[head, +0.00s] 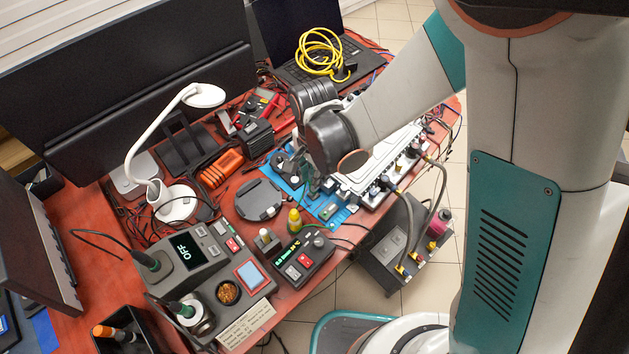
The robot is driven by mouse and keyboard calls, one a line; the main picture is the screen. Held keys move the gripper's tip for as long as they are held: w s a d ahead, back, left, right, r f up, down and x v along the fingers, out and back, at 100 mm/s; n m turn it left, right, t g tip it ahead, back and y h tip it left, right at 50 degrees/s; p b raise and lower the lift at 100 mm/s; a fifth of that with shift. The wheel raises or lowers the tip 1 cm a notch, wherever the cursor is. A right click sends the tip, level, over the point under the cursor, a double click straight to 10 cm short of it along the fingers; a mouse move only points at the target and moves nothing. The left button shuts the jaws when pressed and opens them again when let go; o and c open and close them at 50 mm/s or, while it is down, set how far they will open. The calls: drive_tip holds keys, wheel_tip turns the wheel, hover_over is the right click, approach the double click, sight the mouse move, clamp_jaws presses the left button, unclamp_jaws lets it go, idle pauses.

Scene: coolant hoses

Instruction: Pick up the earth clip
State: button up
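My gripper (302,175) is small and dark in the head view, below the dark wrist of my arm. It is low over the blue mat (328,211) on the red-brown table, beside the white-topped unit with hoses. Its fingertips blend with dark and greenish parts on the mat, so I cannot tell whether they are open or shut, or whether they touch anything. I cannot make out the earth clip for certain; my wrist and gripper hide part of the mat.
The white-topped unit (379,167) borders the mat on the right, with hoses running to a dark floor unit (397,240). A soldering station (196,250), white lamp (176,201), orange tool (221,167) and laptop with yellow cable (319,53) crowd the table. A yellow-capped bottle (295,221) stands near the mat.

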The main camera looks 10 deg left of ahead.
wheel_tip(320, 180, down, 6)
drive_tip(key=b, duration=0.2)
drive_tip(key=shift+w+a+r+b, duration=0.1)
drive_tip(key=shift+w+r+b, duration=0.05)
drive_tip(key=shift+b, duration=0.15)
drive_tip(key=shift+r, duration=0.1)
clamp_jaws()
